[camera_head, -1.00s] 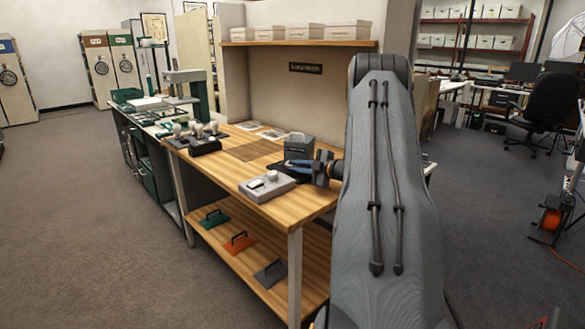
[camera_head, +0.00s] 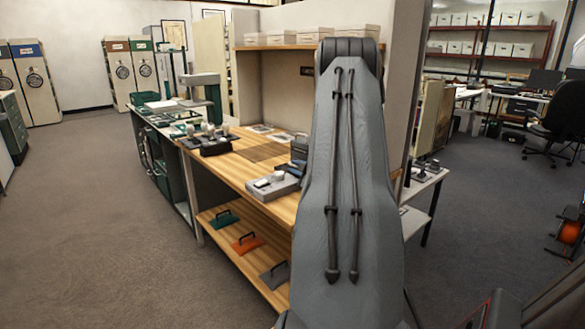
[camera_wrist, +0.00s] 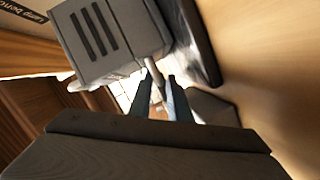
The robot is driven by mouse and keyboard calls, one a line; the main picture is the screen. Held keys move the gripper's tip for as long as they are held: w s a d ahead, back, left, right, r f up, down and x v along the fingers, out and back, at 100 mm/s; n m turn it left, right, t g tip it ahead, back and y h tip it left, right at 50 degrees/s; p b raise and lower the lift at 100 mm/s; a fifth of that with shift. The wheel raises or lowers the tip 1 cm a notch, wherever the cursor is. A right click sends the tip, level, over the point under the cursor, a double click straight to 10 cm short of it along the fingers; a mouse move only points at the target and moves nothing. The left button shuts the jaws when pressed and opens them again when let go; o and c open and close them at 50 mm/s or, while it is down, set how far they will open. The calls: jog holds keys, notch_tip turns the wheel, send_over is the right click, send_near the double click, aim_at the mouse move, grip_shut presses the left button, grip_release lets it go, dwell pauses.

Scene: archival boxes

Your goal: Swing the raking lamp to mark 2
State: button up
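A grey box-shaped housing with dark slots (camera_wrist: 110,35), which looks like the raking lamp's head, fills the upper left of the wrist view. A thin pale rod (camera_wrist: 152,70) sticks out from it toward my fingertips. My gripper (camera_wrist: 158,82) has its two bluish fingers apart, with the rod's end between or just beyond them; contact cannot be told. In the head view a dark grey box (camera_head: 299,147), likely the same lamp, shows at the bench's right, partly behind my arm, which hides my gripper. No mark numbers are readable.
A shelf of boxes (camera_head: 285,45) hangs above. Open floor (camera_head: 90,220) lies to the left.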

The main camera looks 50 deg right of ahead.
jog(key=shift+o, duration=0.9)
jog(key=shift+s+d+f, duration=0.1)
jog(key=shift+d, duration=0.05)
jog(key=shift+b+v, duration=0.35)
jog(key=shift+v, duration=3.55)
